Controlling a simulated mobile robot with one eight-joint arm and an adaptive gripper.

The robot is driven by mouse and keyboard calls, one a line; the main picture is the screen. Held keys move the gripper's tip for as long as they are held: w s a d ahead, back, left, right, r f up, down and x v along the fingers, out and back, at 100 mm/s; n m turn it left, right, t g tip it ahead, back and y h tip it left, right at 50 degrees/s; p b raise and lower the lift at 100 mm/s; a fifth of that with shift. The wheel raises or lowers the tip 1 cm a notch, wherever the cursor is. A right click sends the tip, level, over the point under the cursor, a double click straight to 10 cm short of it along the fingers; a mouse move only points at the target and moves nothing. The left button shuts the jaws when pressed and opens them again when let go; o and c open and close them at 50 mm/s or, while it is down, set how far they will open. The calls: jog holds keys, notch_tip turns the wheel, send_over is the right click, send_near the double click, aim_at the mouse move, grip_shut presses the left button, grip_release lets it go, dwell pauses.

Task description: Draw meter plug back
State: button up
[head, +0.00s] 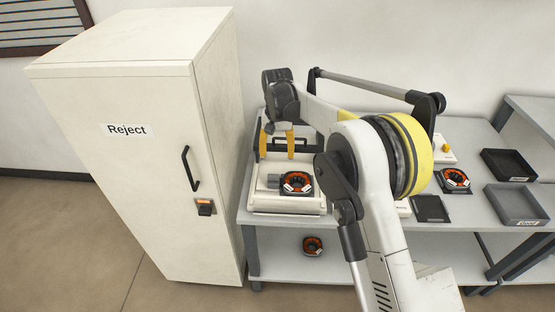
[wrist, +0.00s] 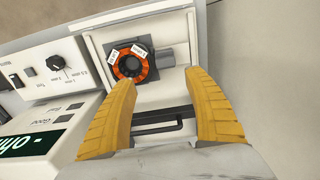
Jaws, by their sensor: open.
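The meter plug appears to be the grey cylinder (wrist: 167,58) beside the orange wound ring (wrist: 128,62) in the wrist view. It also shows as a pale stub (head: 272,181) left of the ring (head: 297,182) in the head view. Ring and stub sit on a white test fixture (head: 286,206) on the bench. My gripper (head: 277,156) is open and empty above the back of this fixture, fingers pointing down. I cannot tell whether the stub touches the ring.
A black bar handle (wrist: 160,124) lies between my fingers in the wrist view. A meter with a dial (wrist: 56,64) stands beside the fixture. The Reject cabinet (head: 130,175) is close on the left. Another ring (head: 455,178) and dark trays (head: 516,205) are on the right.

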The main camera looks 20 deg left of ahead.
aim_at(273, 176)
jog(key=f+b, duration=0.1)
jog(key=f, duration=0.3)
jog(key=a+f+b, duration=0.1)
jog(key=f, duration=0.3)
jog(key=f+b, duration=0.1)
jog(key=f, duration=0.3)
jog(key=shift+w+a+f, duration=0.15)
jog(key=shift+w, duration=0.1)
grip_shut()
